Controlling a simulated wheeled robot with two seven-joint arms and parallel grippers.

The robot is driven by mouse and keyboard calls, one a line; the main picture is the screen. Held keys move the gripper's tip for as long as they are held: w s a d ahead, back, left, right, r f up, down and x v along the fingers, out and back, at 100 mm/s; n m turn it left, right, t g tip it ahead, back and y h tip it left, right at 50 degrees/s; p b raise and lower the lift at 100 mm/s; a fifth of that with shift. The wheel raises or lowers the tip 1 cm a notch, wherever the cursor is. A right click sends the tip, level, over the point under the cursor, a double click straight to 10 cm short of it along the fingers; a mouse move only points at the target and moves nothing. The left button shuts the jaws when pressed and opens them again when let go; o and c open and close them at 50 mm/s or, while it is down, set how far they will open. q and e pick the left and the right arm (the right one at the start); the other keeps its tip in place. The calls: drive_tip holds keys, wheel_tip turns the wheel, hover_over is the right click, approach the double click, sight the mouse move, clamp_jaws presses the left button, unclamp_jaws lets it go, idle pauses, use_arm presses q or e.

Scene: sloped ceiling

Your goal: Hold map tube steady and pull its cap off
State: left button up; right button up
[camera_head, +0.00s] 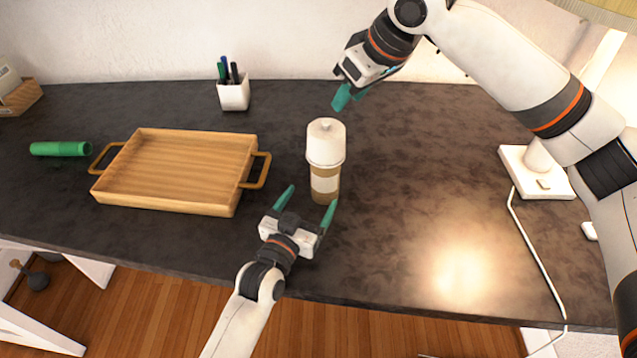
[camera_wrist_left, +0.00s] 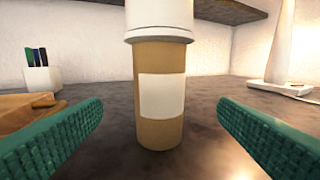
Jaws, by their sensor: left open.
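The map tube (camera_head: 324,190) stands upright on the dark desk, a brown cylinder with a white label. Its white cap (camera_head: 325,142) sits on top. In the left wrist view the tube (camera_wrist_left: 160,132) stands centred between the fingers, with the cap (camera_wrist_left: 159,17) cut off by the top edge. My left gripper (camera_head: 309,196) is open with teal fingers, just in front of the tube, apart from it. My right gripper (camera_head: 346,98) is above and behind the cap to the right, apart from it; its finger opening is hard to make out.
A wooden tray (camera_head: 180,171) with handles lies left of the tube. A pen cup (camera_head: 234,94) stands at the back, a green cylinder (camera_head: 61,149) at far left. A lamp base (camera_head: 537,172) with a white cable is at right. The desk right of the tube is clear.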

sight(326, 173)
use_arm(q)
drive_tip(key=x, duration=1)
drive_tip(key=c, duration=1.1)
drive_tip(key=shift+s, duration=0.1)
use_arm(e)
drive_tip(key=o, duration=0.5)
drive_tip(key=shift+w+a, duration=0.15)
drive_tip(key=shift+a, duration=0.05)
drive_tip(key=o, duration=0.7)
drive_tip(key=shift+w+a+f+g+h, duration=0.1)
drive_tip(key=shift+w+a+g+h, duration=0.2)
drive_tip(key=shift+w+a+h, duration=0.3)
drive_tip(key=shift+c, duration=0.2)
use_arm(q)
drive_tip(key=shift+a, duration=0.1)
use_arm(e)
drive_tip(key=shift+o, duration=0.6)
drive_tip(key=shift+w+a+f+m+g+h, duration=0.15)
drive_tip(key=shift+a+f+m+g+h, duration=0.2)
drive_tip(key=shift+a, duration=0.2)
drive_tip(key=shift+a+f, duration=0.1)
drive_tip(key=shift+f, duration=0.2)
drive_tip(key=x, duration=1.1)
drive_tip(key=shift+d+f, duration=0.3)
drive_tip(key=shift+f, duration=0.05)
